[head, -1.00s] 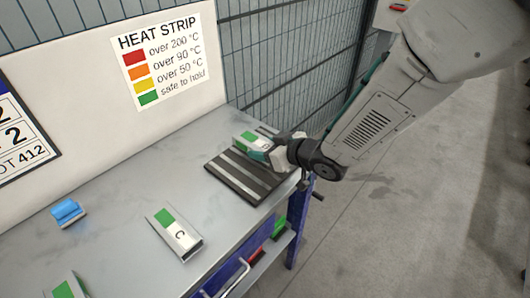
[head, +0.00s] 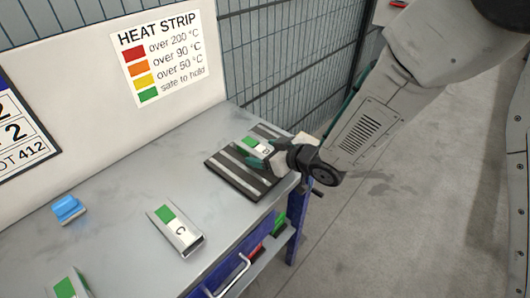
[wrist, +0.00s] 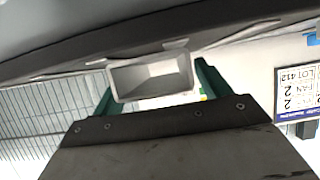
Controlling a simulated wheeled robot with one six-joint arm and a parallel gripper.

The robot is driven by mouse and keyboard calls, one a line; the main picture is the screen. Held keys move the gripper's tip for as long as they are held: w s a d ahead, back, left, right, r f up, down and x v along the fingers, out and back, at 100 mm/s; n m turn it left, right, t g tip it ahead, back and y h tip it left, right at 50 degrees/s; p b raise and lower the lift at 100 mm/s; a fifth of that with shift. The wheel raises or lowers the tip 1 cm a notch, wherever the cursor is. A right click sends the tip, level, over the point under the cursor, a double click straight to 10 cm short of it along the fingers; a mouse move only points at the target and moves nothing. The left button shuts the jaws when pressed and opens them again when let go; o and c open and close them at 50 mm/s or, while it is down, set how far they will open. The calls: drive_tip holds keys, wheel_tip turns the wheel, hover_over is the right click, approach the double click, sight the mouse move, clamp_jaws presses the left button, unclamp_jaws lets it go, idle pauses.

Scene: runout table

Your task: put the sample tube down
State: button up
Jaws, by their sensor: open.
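The sample tube (head: 254,145) is a short square metal section with a green patch and a dark letter on top. It appears to lie on the dark striped mat (head: 226,174) at the table's far right corner. My gripper (head: 262,155) is at the tube's near right end, with its green fingers open on either side of it. In the wrist view, the tube's hollow end (wrist: 152,76) faces me between the two fingers. Whether a finger still touches the tube cannot be told.
Another tube (head: 176,230), marked C with a green patch, lies on the grey table (head: 120,210). A further green-patched tube (head: 66,287) is at the bottom left. A blue block (head: 68,209) sits near the back panel. A mesh fence (head: 290,60) stands behind.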

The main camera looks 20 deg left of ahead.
drive_tip(key=d+r+m+t+h, duration=0.1)
drive_tip(key=d+r+m+h, duration=0.3)
drive_tip(key=d, duration=0.8)
drive_tip(key=s+d+r+m+t+h, duration=0.1)
drive_tip(key=d+r+h, duration=0.35)
drive_tip(key=d, duration=0.75)
drive_tip(key=d+r+m+t+h, duration=0.1)
drive_tip(key=d+r+m+h, duration=0.15)
drive_tip(key=d+r, duration=0.7)
drive_tip(key=s+d+r+m+g, duration=0.1)
drive_tip(key=s+d+m+g, duration=0.2)
drive_tip(key=s, duration=0.8)
drive_tip(key=s+d+r+m+g, duration=0.1)
drive_tip(key=s+d+m+g, duration=0.2)
drive_tip(key=s+d, duration=0.4)
drive_tip(key=s, duration=0.4)
drive_tip(key=shift+s+d+r+g+h, duration=0.25)
drive_tip(key=shift+d+r+g+h, duration=0.05)
drive_tip(key=shift+d+r+h, duration=0.1)
